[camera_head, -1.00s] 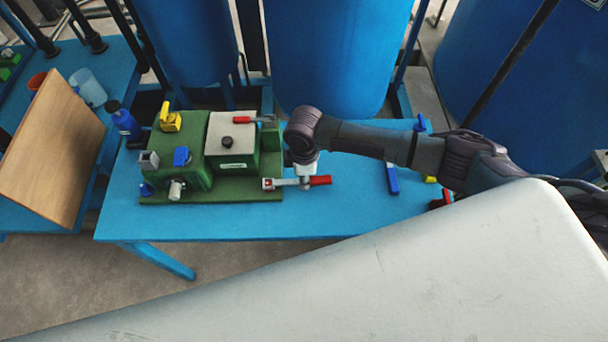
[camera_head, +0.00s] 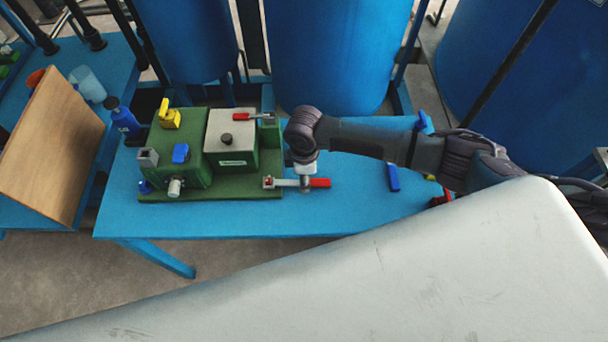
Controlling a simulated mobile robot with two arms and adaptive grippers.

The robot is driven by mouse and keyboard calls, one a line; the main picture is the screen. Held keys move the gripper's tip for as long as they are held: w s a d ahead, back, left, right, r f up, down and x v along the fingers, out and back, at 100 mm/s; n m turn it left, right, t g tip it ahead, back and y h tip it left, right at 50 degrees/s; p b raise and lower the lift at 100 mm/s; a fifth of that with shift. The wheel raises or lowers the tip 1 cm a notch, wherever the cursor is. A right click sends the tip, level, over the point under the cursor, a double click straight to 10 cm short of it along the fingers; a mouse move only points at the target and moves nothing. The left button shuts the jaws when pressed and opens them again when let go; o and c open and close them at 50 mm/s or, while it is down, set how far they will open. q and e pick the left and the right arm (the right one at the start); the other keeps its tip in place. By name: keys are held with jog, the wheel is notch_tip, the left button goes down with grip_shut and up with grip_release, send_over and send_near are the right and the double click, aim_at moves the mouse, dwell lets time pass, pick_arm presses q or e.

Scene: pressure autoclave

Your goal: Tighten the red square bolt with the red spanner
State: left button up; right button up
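The red spanner (camera_head: 320,183) has a red handle and a grey shaft. It lies roughly level across the front right corner of the green machine base, its handle pointing right past the base. Its head is at a small red piece (camera_head: 267,182), which seems to be the red square bolt; the exact fit is too small to tell. My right gripper (camera_head: 305,186) reaches in from the right and points down, apparently shut on the spanner where shaft meets handle. The fingertips are small and partly hidden by the wrist. My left gripper is not in view.
The green machine (camera_head: 262,193) stands on the blue table (camera_head: 215,222), with yellow and blue parts and another red-handled part (camera_head: 245,116) at its back. A blue bottle (camera_head: 124,120) stands left of it. A blue tool (camera_head: 393,178) lies right. Large blue tanks (camera_head: 330,60) stand behind.

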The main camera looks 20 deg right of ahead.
notch_tip(320, 180, up, 12)
dwell(0.4)
